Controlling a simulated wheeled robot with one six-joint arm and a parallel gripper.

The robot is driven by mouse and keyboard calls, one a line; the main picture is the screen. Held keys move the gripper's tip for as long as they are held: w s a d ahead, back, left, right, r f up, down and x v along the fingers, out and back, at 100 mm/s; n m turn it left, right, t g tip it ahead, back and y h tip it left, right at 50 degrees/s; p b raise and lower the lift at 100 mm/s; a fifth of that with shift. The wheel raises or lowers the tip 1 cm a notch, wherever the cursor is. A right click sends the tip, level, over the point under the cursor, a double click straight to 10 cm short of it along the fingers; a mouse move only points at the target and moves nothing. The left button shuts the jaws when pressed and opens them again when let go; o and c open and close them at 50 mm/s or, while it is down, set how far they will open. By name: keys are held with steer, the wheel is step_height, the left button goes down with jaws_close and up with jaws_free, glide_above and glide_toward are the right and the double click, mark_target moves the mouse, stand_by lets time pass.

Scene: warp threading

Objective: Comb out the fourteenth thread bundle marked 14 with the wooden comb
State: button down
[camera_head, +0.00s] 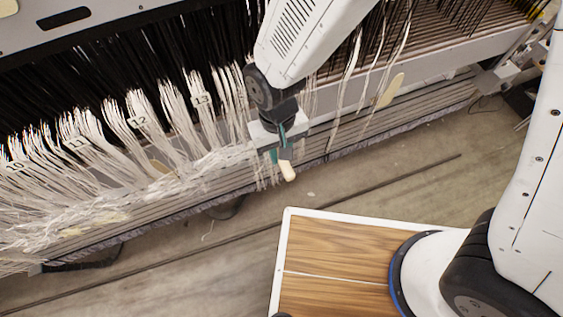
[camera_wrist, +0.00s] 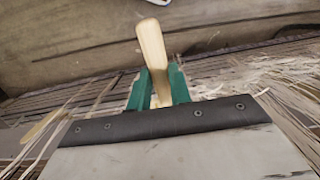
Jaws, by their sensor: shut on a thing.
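My gripper (camera_head: 280,153) has green fingers and is shut on the wooden comb (camera_head: 288,172). It is at the front edge of the loom, below and right of the bundle marked 13 (camera_head: 202,108). In the wrist view my gripper (camera_wrist: 159,88) grips the comb, whose pale rounded end (camera_wrist: 151,45) sticks out past the fingers; its teeth are not visible. White threads hang right beside the gripper. No 14 mark is readable; my arm covers part of the threads right of 13.
Bundles marked 12 (camera_head: 138,115) and 11 (camera_head: 76,138) fan out to the left. A pale oval piece (camera_head: 391,90) lies among the strands at right. A ribbed rail (camera_head: 420,104) runs along the loom front. Bare floor (camera_head: 240,225) lies in front.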

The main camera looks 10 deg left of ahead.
step_height(320, 180, up, 12)
steer(key=w, duration=0.1)
steer(key=shift+a+r, duration=0.25)
steer(key=shift+a, duration=0.05)
steer(key=shift+w+a, duration=0.3)
steer(key=shift+w, duration=0.15)
stand_by(1.5)
step_height(320, 180, down, 25)
steer(key=shift+w+a, duration=0.25)
steer(key=shift+w, duration=0.1)
stand_by(2.2)
